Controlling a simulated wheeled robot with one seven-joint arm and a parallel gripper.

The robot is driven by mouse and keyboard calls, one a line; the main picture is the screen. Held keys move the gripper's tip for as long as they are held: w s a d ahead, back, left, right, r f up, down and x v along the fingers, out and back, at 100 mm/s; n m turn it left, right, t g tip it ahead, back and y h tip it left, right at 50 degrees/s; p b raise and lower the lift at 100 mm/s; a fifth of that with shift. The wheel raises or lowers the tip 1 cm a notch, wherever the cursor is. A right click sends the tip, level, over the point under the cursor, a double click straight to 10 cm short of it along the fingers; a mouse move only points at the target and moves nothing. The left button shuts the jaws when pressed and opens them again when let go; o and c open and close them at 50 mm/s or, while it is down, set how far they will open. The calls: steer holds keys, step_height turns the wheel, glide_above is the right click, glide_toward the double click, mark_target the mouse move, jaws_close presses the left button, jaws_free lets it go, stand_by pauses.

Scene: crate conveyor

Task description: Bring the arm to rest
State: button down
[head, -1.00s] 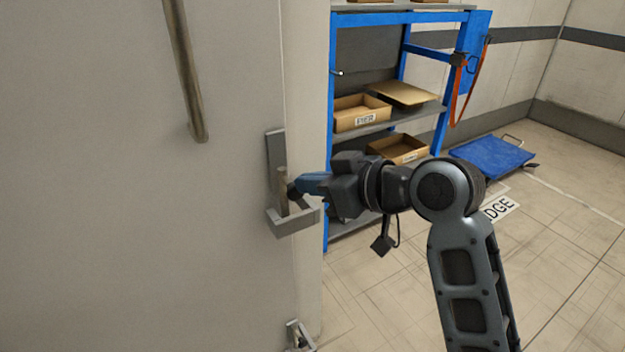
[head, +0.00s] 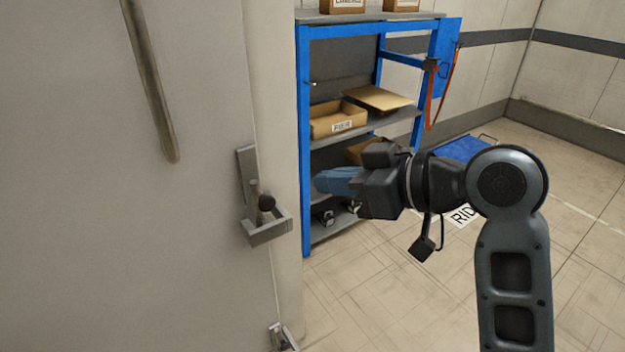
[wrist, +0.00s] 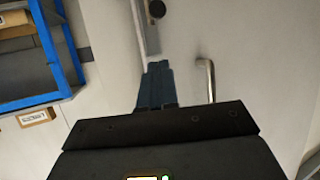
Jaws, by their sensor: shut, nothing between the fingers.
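My gripper (head: 322,182) is shut and empty. In the head view it is held in the air to the right of the door latch (head: 265,225), clear of it, with the blue shelf rack behind. In the wrist view the shut blue fingers (wrist: 156,82) point toward the pale door (wrist: 245,50). The latch, with its dark round knob (wrist: 157,9), shows beyond the fingertips. The large door panel (head: 70,200) fills the left of the head view.
A long door handle (head: 150,80) is at upper left, and a second low latch (head: 283,338) is below. The blue rack (head: 306,120) holds cardboard boxes (head: 338,120). A blue platform cart (head: 465,148) stands behind my arm. Floor at lower right is open.

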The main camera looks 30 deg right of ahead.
steer(key=shift+s+d+r, duration=0.1)
steer(key=shift+s+r, duration=0.05)
steer(key=shift+s, duration=0.15)
stand_by(0.4)
steer(key=s+a+f+m+t+h, duration=0.15)
steer(key=s+f+m+h, duration=0.4)
steer(key=s+f, duration=0.85)
steer(key=s+a+r, duration=0.1)
steer(key=s+a, duration=0.1)
steer(key=s, duration=1.6)
steer(key=shift+a+r+n+t+p, duration=0.15)
steer(key=shift+n+t+p, duration=0.2)
steer(key=shift+n, duration=0.1)
steer(key=shift+y, duration=0.25)
